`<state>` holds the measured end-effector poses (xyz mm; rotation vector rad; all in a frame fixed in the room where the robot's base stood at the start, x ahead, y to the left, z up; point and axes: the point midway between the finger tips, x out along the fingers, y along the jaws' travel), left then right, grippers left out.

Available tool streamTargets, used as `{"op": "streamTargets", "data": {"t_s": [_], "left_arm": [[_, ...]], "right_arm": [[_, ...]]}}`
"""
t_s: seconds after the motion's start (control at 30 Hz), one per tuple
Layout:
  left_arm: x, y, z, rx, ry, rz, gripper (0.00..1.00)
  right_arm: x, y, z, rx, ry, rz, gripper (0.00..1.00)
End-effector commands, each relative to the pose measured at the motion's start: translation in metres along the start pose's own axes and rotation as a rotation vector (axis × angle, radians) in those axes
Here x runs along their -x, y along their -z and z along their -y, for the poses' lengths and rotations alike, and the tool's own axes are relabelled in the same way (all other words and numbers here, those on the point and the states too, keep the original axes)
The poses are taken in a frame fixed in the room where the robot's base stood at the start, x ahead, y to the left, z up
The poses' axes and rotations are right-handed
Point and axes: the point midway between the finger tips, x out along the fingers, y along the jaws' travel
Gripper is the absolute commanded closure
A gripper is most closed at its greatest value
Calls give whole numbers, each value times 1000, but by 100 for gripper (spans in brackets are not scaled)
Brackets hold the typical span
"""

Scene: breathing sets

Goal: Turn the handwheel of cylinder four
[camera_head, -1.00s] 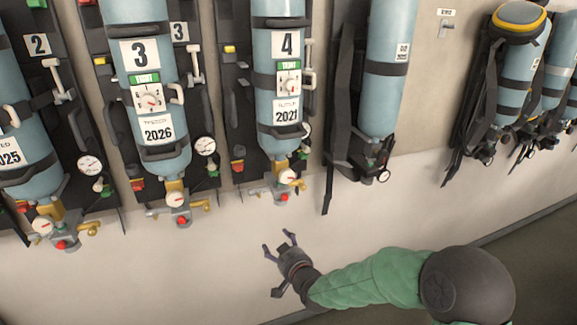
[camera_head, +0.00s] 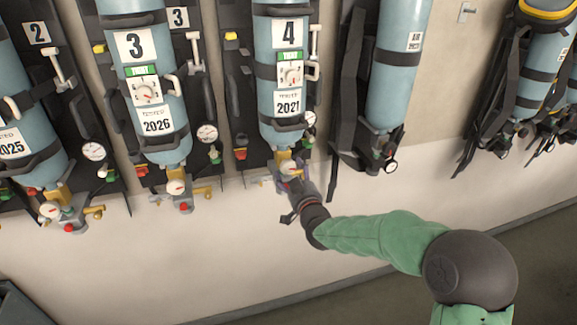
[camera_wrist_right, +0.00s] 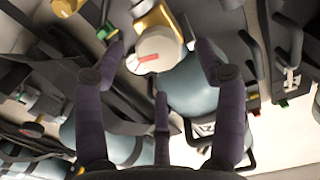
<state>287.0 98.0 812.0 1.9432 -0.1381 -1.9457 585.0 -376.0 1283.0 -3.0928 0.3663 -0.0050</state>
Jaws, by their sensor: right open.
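Cylinder four (camera_head: 280,104) is a light blue bottle hanging upside down on its dark backplate, with a "4" label, a dial and a "2021" label. Its brass valve and small white gauge (camera_head: 288,167) sit at its lower end. My right gripper (camera_head: 287,184) is just below this valve and covers much of it, so the handwheel is hidden in the head view. In the right wrist view, the open fingers (camera_wrist_right: 160,50) stand on either side of a white gauge face (camera_wrist_right: 153,50) with a red mark. I cannot tell whether they touch anything. My left gripper is out of view.
Cylinder three (camera_head: 148,90) with its own valve and gauge hangs to the left. A blue cylinder with black straps (camera_head: 397,70) hangs close on the right. More breathing sets (camera_head: 530,80) hang at far right. The pale wall (camera_head: 170,255) below is clear.

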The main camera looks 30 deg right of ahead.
Motion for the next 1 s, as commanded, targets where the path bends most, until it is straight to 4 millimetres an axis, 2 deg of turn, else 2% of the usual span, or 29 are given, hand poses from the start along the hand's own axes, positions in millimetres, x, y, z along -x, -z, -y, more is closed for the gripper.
{"op": "streamTargets", "data": {"t_s": [0.1,0.3,0.73,0.93,1.0], "left_arm": [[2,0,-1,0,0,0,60],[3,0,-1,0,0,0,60],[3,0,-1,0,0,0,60],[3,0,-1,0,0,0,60],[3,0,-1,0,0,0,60]], "right_arm": [[-17,0,0,0,1,1,29],[-36,0,0,0,1,1,29],[-43,0,0,0,0,0,29],[-43,0,0,0,0,0,84],[-43,1,0,0,0,-2,85]]}}
